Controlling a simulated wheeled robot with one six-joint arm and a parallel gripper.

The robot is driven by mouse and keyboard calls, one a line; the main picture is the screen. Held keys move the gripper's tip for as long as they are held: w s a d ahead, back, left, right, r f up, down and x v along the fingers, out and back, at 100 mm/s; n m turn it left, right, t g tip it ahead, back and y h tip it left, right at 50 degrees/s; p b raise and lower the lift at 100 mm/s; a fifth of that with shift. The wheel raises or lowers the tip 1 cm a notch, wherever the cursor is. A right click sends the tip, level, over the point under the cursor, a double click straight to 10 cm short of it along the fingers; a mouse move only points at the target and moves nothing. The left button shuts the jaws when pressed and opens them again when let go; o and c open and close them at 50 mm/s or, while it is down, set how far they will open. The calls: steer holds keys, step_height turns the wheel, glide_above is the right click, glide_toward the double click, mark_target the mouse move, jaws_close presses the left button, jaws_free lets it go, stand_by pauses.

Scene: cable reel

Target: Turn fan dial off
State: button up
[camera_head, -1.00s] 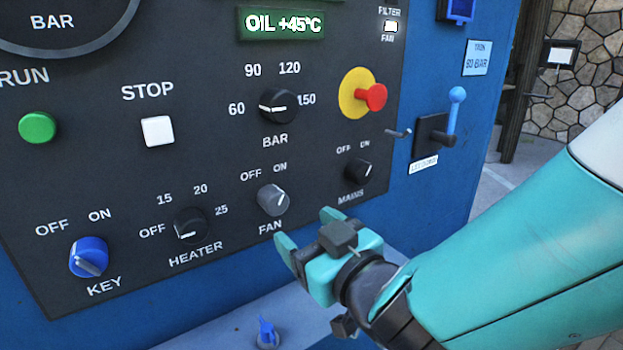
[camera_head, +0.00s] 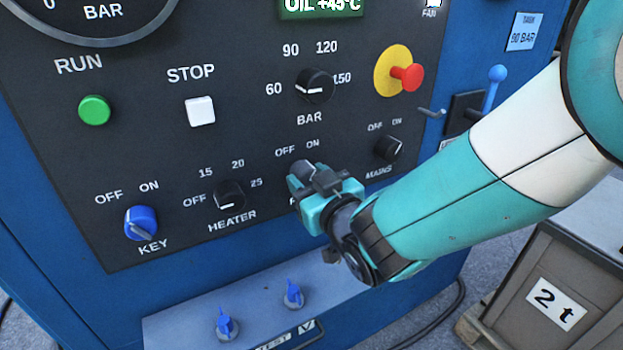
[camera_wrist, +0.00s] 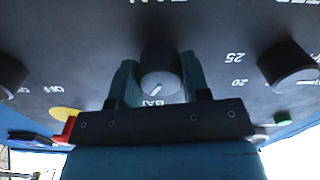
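The grey fan dial (camera_head: 301,170) is on the dark control panel, left of the mains dial, and my gripper hides part of it in the head view. In the wrist view the dial (camera_wrist: 160,74) sits between my two fingers. Its white mark points down-left in that upside-down view, toward the ON side. My gripper (camera_head: 308,186) is at the dial with a finger on each side (camera_wrist: 160,82). The fingers look very close to the dial's sides, but I cannot tell whether they press on it.
The heater dial (camera_head: 229,195) is close on the left, the mains dial (camera_head: 388,149) on the right, and the BAR dial (camera_head: 315,86) above. A red emergency button (camera_head: 407,77) stands out up right. A ledge with blue valves (camera_head: 293,294) lies below.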

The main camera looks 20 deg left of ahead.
steer(key=shift+c, duration=1.4)
steer(key=n, duration=0.5)
steer(key=shift+n+b, duration=0.35)
steer(key=shift+n, duration=0.05)
steer(key=n, duration=0.5)
steer(key=shift+w+n, duration=0.1)
steer(key=shift+n, duration=0.6)
steer(key=o, duration=0.9)
steer(key=shift+r, duration=0.1)
